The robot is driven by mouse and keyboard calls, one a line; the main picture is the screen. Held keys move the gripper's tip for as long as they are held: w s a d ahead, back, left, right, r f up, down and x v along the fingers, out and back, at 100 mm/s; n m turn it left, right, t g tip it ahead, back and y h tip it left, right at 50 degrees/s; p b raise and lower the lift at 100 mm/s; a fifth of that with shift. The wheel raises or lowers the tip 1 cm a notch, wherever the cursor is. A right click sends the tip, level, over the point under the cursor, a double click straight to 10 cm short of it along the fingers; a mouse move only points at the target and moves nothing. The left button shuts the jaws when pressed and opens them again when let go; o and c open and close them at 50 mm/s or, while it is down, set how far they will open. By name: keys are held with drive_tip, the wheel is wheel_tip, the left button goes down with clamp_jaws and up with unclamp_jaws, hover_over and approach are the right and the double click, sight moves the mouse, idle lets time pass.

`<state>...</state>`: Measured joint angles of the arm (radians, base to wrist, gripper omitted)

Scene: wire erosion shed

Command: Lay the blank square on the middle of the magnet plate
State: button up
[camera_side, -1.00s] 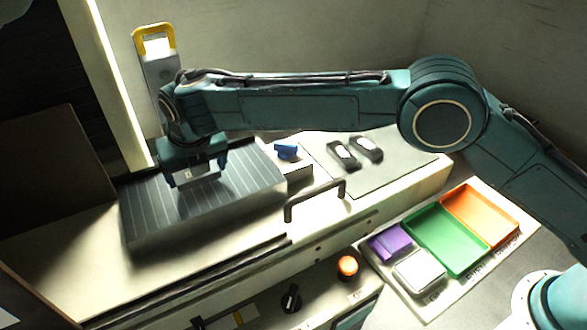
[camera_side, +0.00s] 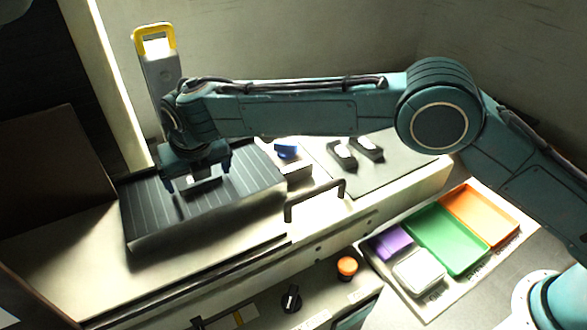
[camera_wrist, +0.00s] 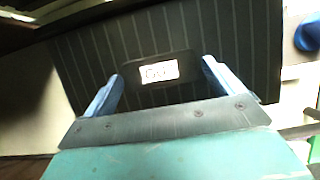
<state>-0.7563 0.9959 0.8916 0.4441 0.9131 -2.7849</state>
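The blank square (camera_side: 201,190) is a dark block with a white label on top. It lies on the dark, lined magnet plate (camera_side: 256,188), near its middle. In the wrist view the blank (camera_wrist: 132,84) sits flat between my fingertips, and its label is readable only in part. The plate (camera_wrist: 238,40) shows around it. My gripper (camera_side: 198,178) is open just above the blank, one blue finger on each side. In the wrist view my gripper (camera_wrist: 162,70) shows a clear gap at the right finger. The blank's near edge is partly hidden in the side view.
A blue knob (camera_side: 286,148) stands right of the plate. Two dark labelled blocks (camera_side: 341,155) (camera_side: 367,148) lie on a grey mat (camera_side: 393,164). A bar handle (camera_side: 316,198) rises in front. Green (camera_side: 446,240) and orange (camera_side: 481,214) trays sit at the right. A yellow-handled column (camera_side: 155,36) stands behind my gripper.

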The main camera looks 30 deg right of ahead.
drive_tip(key=shift+o, duration=0.3)
drive_tip(key=shift+r, duration=0.85)
drive_tip(key=v, duration=1.1)
drive_tip(key=shift+s+r, duration=0.2)
drive_tip(key=shift+s, duration=0.05)
